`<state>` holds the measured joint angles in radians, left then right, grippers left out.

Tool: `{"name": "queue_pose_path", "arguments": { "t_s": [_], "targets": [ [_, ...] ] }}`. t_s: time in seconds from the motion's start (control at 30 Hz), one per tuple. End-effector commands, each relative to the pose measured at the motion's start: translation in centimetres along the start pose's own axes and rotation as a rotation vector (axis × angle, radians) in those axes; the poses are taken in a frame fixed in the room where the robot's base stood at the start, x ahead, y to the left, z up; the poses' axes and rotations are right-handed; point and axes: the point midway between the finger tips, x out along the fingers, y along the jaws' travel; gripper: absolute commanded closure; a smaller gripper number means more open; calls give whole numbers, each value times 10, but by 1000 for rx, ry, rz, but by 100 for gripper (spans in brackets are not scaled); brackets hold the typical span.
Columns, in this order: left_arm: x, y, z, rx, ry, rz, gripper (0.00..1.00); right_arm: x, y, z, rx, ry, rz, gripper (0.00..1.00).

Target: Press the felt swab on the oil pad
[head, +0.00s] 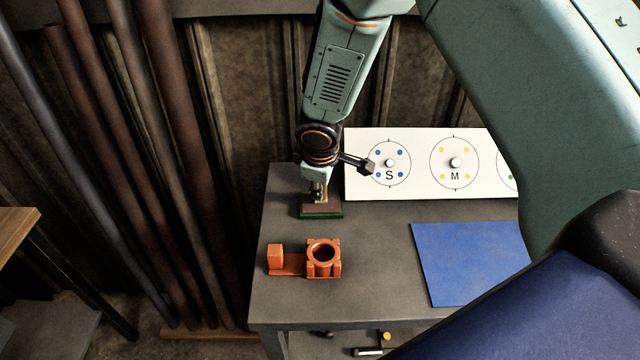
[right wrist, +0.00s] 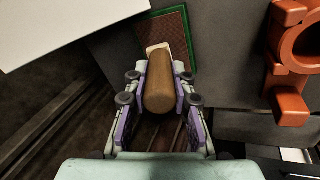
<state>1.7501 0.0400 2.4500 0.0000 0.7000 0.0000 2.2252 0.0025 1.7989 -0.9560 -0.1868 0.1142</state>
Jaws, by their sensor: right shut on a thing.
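The oil pad (head: 322,212) is a brown square with a green rim at the back left corner of the grey table. It also shows in the right wrist view (right wrist: 174,30). My right gripper (head: 318,188) is directly above the pad, pointing down. In the right wrist view its fingers (right wrist: 158,84) are shut on the wooden handle of the felt swab (right wrist: 159,95). The swab's pale end is over the pad's brown surface, at or very near it; I cannot tell if it touches. My left gripper is not in view.
An orange holder (head: 323,258) with a round socket stands in front of the pad. A white board (head: 420,187) with circles marked S and M stands behind, to the right. A blue mat (head: 470,262) lies at right. Bare table (head: 375,285) lies between holder and mat.

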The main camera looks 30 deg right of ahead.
Motion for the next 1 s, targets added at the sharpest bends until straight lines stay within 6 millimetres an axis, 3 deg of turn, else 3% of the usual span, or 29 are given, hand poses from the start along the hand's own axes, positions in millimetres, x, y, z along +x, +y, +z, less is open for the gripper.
{"name": "queue_pose_path", "arguments": {
  "t_s": [1.0],
  "targets": [
    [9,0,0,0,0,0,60,8,-3,1,0,0,0,100]
  ]
}}
